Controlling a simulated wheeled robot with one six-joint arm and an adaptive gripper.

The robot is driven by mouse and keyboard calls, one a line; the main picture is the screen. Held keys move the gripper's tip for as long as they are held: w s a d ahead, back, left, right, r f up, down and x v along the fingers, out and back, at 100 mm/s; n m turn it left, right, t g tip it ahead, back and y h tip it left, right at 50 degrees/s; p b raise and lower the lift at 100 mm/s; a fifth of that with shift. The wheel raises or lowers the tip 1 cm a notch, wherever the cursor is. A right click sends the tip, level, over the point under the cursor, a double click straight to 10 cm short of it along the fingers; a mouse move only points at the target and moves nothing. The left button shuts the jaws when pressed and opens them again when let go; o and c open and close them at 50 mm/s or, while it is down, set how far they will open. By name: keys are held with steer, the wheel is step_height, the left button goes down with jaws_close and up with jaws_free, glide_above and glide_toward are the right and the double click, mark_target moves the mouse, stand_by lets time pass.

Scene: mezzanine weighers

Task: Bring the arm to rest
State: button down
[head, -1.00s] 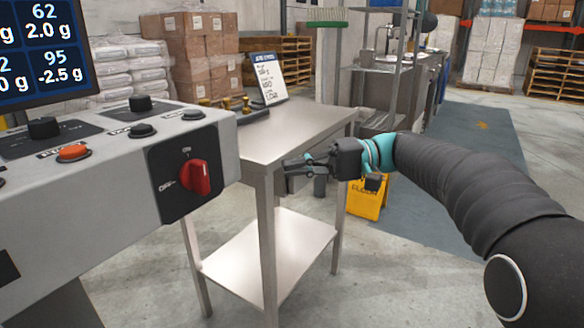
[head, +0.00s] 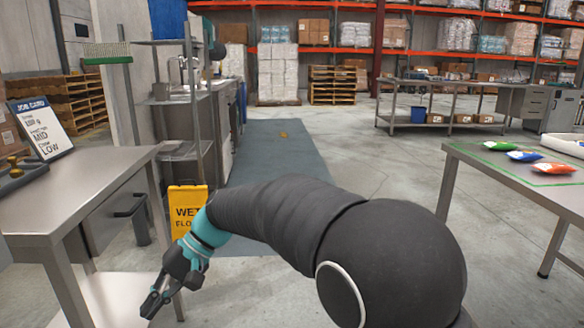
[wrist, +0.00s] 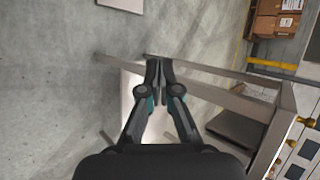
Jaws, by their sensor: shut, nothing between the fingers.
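My gripper (head: 152,303) is low at the bottom left of the head view, in front of the steel table's leg and lower shelf (head: 118,300). Its fingers are together and hold nothing. In the wrist view the two fingertips of my gripper (wrist: 159,68) meet, with the table's lower shelf and concrete floor behind them. My arm reaches down and to the left, bent, with its grey sleeve large in the middle of the head view. I cannot tell whether the fingers touch the table leg.
The steel table (head: 75,190) at left bears a job card (head: 40,128). A yellow wet-floor sign (head: 187,210) stands just behind my wrist. A table at right (head: 520,172) holds coloured bags (head: 525,155).

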steer(key=s+d+f+m+t+h, duration=0.1)
steer(key=d+t, duration=0.1)
steer(key=d, duration=0.6)
steer(key=s+d+f+t+h, duration=0.1)
steer(key=d+t+h, duration=0.1)
steer(key=d, duration=0.6)
steer(key=s+d+f+m+t+h, duration=0.1)
steer(key=d+t, duration=0.1)
steer(key=d, duration=0.6)
steer(key=s+d+r+m+t+h, duration=0.1)
steer(key=s+d, duration=0.3)
steer(key=d, duration=0.5)
steer(key=s+d+r+m+t+h, duration=0.1)
steer(key=s+d+t, duration=0.3)
steer(key=d, duration=0.4)
steer(key=shift+s+d+r+h, duration=0.2)
steer(key=shift+s+d+h, duration=0.2)
steer(key=shift+h, duration=0.4)
steer(key=shift+a, duration=0.1)
